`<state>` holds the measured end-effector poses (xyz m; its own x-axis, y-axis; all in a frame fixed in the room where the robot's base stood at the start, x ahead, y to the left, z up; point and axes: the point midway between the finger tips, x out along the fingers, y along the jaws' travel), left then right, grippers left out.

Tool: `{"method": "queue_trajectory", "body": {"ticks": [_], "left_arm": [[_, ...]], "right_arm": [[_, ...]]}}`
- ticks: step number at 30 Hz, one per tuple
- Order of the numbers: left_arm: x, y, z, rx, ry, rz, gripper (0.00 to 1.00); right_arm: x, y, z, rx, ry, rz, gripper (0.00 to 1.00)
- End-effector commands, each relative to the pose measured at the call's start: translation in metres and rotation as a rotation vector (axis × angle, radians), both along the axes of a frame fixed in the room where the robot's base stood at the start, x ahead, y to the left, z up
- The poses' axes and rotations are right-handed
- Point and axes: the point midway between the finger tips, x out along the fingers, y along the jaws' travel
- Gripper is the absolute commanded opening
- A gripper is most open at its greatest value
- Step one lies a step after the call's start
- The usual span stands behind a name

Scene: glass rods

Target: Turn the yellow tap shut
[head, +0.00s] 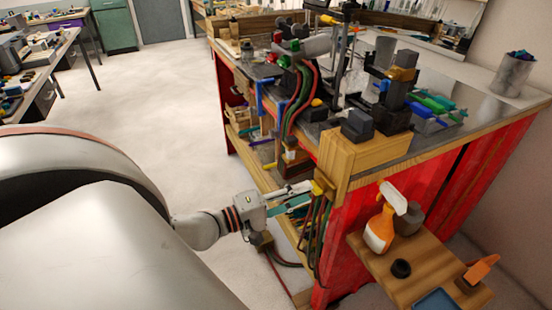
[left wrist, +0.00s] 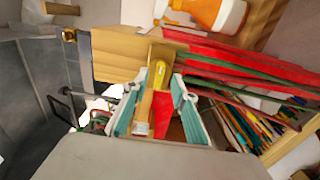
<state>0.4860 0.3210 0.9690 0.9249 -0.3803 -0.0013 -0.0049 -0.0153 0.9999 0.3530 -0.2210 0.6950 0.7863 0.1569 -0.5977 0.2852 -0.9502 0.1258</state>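The yellow tap (head: 321,188) is at the front left corner of the red workbench, just below the wooden block on the corner. In the left wrist view its yellow handle (left wrist: 160,72) shows in the middle, against a wooden strip. My left gripper (head: 296,198) reaches it from the left. In the left wrist view the gripper (left wrist: 156,88) has its two teal-padded fingers spread, one on each side of the tap, with a visible gap. I cannot tell whether either finger touches it. My right gripper is not in view.
Red and green hoses (head: 302,95) hang down the bench front near the tap, with more cables below. A low wooden shelf (head: 425,268) on the right holds an orange spray bottle (head: 381,228). The bench top (head: 463,78) is crowded. The floor (head: 150,90) at left is clear.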

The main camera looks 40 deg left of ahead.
Motion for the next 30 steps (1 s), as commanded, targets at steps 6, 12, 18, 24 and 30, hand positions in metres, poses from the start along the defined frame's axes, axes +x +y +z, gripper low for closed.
{"method": "queue_trajectory", "body": {"ticks": [6, 12, 18, 24, 30], "left_arm": [[-0.032, 0.012, -0.001, 0.003, 0.004, -0.004, 0.26], [-0.057, 0.023, -0.001, 0.003, 0.004, -0.003, 0.26], [-0.077, 0.031, 0.000, 0.001, 0.002, -0.002, 0.26], [-0.088, 0.036, 0.000, 0.000, 0.000, -0.003, 0.26], [-0.092, 0.037, 0.001, -0.001, -0.002, -0.003, 0.26]], "right_arm": [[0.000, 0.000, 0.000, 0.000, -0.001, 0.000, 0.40], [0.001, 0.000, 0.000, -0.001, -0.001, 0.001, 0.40], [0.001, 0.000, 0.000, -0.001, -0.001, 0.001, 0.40], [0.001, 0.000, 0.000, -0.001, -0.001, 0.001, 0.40], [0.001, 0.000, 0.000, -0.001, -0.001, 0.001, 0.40]]}}
